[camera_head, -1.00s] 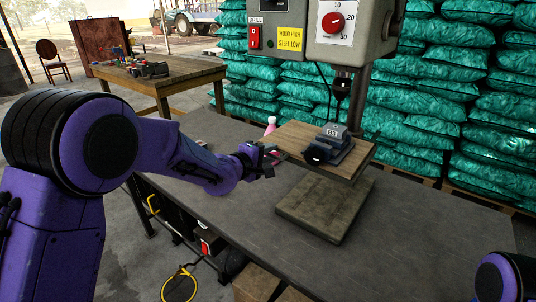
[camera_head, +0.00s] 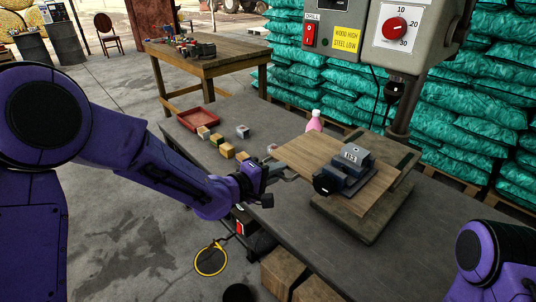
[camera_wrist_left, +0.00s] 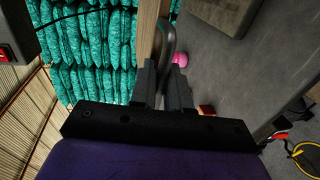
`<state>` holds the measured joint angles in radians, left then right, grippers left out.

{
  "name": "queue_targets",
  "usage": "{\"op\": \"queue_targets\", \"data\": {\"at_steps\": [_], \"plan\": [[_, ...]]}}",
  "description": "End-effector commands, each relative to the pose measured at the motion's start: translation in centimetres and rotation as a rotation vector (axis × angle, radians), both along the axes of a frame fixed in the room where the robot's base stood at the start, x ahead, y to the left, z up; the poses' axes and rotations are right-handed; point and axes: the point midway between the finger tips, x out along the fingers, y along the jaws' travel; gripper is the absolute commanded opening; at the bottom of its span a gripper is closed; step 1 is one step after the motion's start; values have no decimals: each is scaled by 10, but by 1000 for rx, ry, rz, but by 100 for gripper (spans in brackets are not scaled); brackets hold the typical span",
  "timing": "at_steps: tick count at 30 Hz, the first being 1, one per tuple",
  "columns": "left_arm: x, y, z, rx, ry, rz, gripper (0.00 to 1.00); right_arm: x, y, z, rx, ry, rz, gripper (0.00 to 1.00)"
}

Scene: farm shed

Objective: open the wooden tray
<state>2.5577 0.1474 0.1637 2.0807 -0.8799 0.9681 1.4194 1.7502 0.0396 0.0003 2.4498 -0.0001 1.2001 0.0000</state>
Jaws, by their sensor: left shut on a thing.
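The wooden tray (camera_head: 300,150) is a flat board on the drill press stand and carries a grey-blue vise (camera_head: 350,170). It juts out to the left of its dark support (camera_head: 404,158), part of which lies bare behind it. A curved metal handle (camera_head: 287,179) sits at the tray's left edge. My left gripper (camera_head: 269,174) is shut on this handle. In the left wrist view, the fingers of my left gripper (camera_wrist_left: 163,82) are around the handle (camera_wrist_left: 168,42), and the tray's edge (camera_wrist_left: 148,30) stands beyond. My right gripper is out of view.
The drill press head (camera_head: 420,35) hangs above the tray. A pink bottle (camera_head: 314,121) stands behind it. Several small blocks (camera_head: 227,151) and a red tray (camera_head: 197,119) lie on the dark bench (camera_head: 260,120). Stacked green sacks (camera_head: 440,115) fill the back.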

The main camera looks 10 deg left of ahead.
Motion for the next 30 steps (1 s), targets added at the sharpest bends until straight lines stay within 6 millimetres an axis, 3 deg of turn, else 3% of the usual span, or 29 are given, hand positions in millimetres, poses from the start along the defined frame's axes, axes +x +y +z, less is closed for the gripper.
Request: {"op": "queue_targets", "data": {"at_steps": [11, 12, 13, 23, 30], "plan": [[-5, -3, 0, 0, -2, -13, 0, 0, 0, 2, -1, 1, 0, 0], [-5, -3, 0, 0, -2, -13, 23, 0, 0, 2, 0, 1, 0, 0], [-5, -3, 0, 0, -2, -13, 32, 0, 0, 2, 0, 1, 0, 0], [-8, 0, 1, -2, -3, -9, 32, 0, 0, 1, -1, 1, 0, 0], [-47, 26, 12, -6, -3, -9, 32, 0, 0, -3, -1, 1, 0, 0]]}}
